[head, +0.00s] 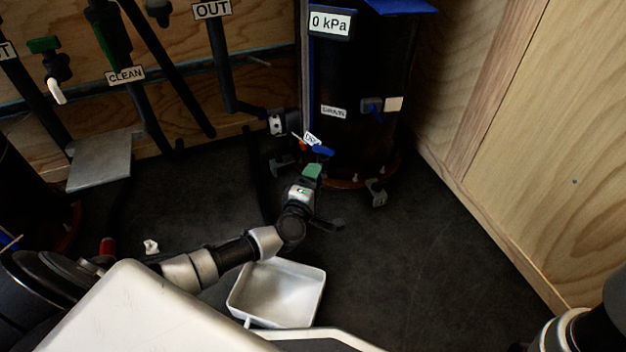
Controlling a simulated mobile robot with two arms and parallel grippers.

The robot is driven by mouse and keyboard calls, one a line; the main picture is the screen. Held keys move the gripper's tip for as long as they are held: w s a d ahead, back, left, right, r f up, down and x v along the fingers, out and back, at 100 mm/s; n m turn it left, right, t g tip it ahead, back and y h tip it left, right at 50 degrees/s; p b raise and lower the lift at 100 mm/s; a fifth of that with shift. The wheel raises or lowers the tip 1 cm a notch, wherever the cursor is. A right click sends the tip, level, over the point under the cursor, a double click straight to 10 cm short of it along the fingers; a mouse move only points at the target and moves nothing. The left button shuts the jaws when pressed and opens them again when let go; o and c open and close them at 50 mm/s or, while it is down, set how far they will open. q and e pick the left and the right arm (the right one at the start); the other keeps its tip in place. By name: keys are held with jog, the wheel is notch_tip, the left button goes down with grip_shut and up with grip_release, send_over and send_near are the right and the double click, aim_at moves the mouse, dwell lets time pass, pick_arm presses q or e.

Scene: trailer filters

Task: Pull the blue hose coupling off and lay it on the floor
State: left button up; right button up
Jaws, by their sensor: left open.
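A small blue piece (322,150), which looks like the blue hose coupling, is low on the front of the dark filter housing (345,75), beside a small white tag (312,138). My left arm reaches in from the lower left. My left gripper (313,168) is open just below and in front of the blue piece; I cannot tell whether they touch. The fingers are small and dark here, and the coupling's joint is partly hidden. Only a part of my right arm shows at the lower right; its gripper is out of view.
A white tray (300,262) lies on the dark floor (440,250) below my left arm. Pipes labelled OUT and CLEAN (125,75) run along the left wall. A grey metal plate (100,160) stands at left. The floor is clear at right, up to the wooden wall (540,160).

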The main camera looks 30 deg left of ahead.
dwell(0.8)
pick_arm(q)
jog(key=c, duration=1.2)
jog(key=shift+s+d+p, duration=0.1)
jog(key=shift+s+p, duration=0.7)
jog(key=shift+s, duration=0.25)
jog(key=shift+s+d+p, duration=0.15)
jog(key=shift+s+p, duration=0.3)
jog(key=shift+s, duration=0.55)
jog(key=shift+s+d+p, duration=0.1)
jog(key=shift+s+p, duration=0.35)
jog(key=shift+s, duration=0.5)
